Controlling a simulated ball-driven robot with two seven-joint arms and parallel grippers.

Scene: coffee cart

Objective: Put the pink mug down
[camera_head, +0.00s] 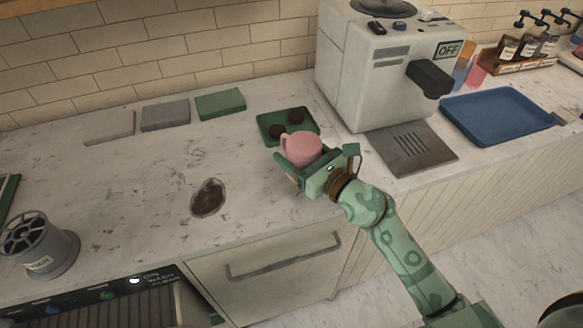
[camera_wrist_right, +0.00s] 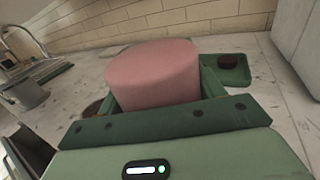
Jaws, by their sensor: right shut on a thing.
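The pink mug (camera_head: 301,147) is over the counter, in front of the green tray (camera_head: 262,119) in the head view. My right gripper (camera_head: 299,162) is shut on it, with a finger on each side. In the right wrist view the mug (camera_wrist_right: 154,74) fills the space between the fingers, and its side faces the camera. Whether its base touches the counter is hidden by the gripper. My left gripper is not in view.
A brown spill (camera_head: 208,198) lies left of the mug. The coffee machine (camera_head: 375,75) stands behind right, with a metal drip plate (camera_head: 412,150) before it. A blue tray (camera_head: 497,117) is farther right. Several folded cloths (camera_head: 165,115) lie at the back left.

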